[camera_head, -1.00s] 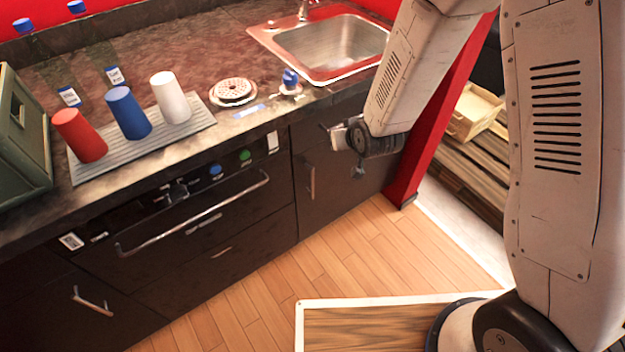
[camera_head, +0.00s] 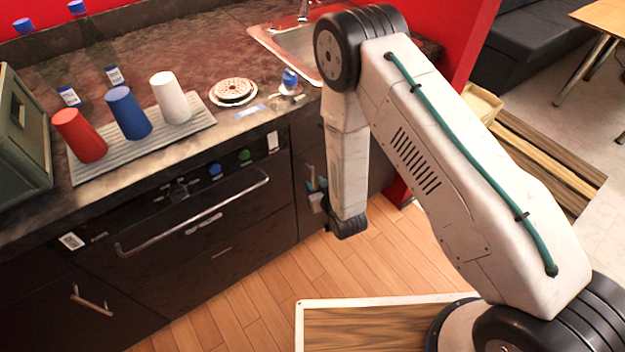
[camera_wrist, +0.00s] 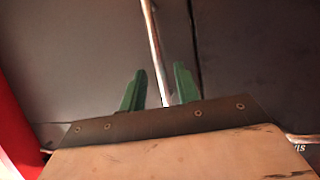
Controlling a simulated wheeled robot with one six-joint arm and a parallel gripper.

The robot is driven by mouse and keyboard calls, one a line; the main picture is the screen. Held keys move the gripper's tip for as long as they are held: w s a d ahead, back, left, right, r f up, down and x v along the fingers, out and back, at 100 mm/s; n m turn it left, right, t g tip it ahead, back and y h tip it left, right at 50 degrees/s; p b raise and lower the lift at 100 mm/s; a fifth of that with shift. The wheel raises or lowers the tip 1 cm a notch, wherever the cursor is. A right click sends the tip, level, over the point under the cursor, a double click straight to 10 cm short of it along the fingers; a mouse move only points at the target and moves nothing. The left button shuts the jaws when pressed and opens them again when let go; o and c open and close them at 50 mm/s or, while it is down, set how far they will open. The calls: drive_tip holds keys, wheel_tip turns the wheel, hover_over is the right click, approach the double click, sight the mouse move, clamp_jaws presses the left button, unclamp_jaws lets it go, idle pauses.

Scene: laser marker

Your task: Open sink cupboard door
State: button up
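The sink cupboard door (camera_head: 307,140) is a dark panel below the sink and looks shut. Its upright metal handle (camera_head: 309,173) is near the door's left edge, partly hidden by my gripper (camera_head: 318,188). In the wrist view the handle (camera_wrist: 154,45) runs down between the two green fingers of my gripper (camera_wrist: 160,88), with the door (camera_wrist: 90,50) behind. The fingers are apart, one on each side of the handle, with gaps visible. The handle's lower end is hidden by my gripper body.
The oven front with a long bar handle (camera_head: 195,215) is left of the door. Red, blue and white cups stand on a grooved tray (camera_head: 75,178) on the counter. Wooden floor (camera_head: 270,270) is clear in front.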

sight(313, 181)
drive_tip(key=shift+x, duration=1.75)
drive_tip(key=shift+c, duration=0.3)
drive_tip(key=shift+d, duration=0.1)
clamp_jaws()
